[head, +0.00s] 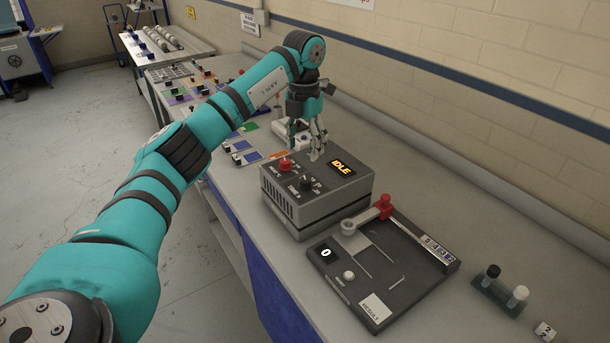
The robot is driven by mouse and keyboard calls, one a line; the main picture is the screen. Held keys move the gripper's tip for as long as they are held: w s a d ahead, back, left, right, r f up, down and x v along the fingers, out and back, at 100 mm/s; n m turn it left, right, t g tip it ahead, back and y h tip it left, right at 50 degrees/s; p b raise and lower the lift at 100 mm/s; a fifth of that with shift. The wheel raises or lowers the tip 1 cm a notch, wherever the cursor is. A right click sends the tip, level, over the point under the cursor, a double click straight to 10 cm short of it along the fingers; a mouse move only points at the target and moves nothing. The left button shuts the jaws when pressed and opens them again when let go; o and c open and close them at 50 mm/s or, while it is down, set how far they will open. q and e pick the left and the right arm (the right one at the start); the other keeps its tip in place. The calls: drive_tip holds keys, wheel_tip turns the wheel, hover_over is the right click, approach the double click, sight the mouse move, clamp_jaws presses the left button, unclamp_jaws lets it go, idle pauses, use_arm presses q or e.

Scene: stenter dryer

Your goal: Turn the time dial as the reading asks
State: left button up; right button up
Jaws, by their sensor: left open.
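A grey box, the dryer unit (290,208), stands on the bench in the middle of the head view. Its top carries a lit display (342,168) that reads IDLE, a red knob (286,164) and a black dial (305,183) with small marks around it. The marks are too small to read surely. My left gripper (306,150) points down over the back part of the box, behind the knobs. It is open and empty, apart from the black dial. My right gripper is out of view.
In front of the box lies a dark tester board (388,268) with a red-ended lever (383,205), a 0 display and a RESULT card. A small vial rack (497,292) is at right. Coloured swatches and several controls crowd the bench behind. The wall runs along the right.

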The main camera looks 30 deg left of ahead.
sight(305, 179)
use_arm(q)
drive_tip(key=f, duration=0.2)
drive_tip(key=f+p, duration=0.1)
drive_tip(key=f, duration=0.4)
drive_tip(key=shift+w+f+p, duration=0.15)
drive_tip(key=shift+w+p, duration=0.1)
drive_tip(key=shift+p, duration=0.15)
wheel_tip(305, 179, down, 2)
drive_tip(key=shift+f+p, duration=0.3)
drive_tip(key=shift+f, duration=0.2)
drive_tip(key=c, duration=0.9)
drive_tip(key=shift+c, duration=1.3)
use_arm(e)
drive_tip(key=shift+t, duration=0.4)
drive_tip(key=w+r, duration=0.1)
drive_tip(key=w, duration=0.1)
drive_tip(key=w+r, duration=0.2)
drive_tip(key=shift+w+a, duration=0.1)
